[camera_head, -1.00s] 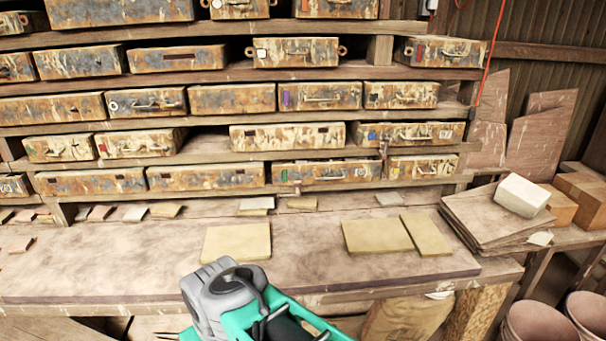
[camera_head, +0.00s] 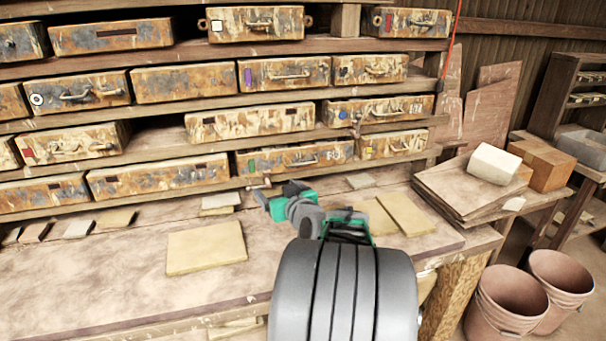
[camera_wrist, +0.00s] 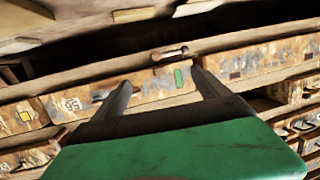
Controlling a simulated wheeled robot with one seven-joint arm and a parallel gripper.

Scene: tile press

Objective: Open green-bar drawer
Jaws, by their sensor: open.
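The green-bar drawer (camera_head: 275,159) is a weathered, rust-and-cream box in the lowest row of the rack, with a small green bar at its left end and a handle at mid-front. It looks shut. It also shows upside down in the wrist view (camera_wrist: 149,88), its green bar (camera_wrist: 180,77) near the right finger. My gripper (camera_wrist: 160,80) is open and empty in front of this drawer. The left finger partly hides the handle (camera_wrist: 101,95). I cannot tell whether it touches. In the head view my gripper (camera_head: 262,193) is just below the drawer's left end.
A small peg (camera_head: 260,185) sits at the drawer's lower edge, close to my fingers. A workbench (camera_head: 130,275) with flat tiles (camera_head: 206,248) lies below. Other drawers (camera_head: 158,178) surround it.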

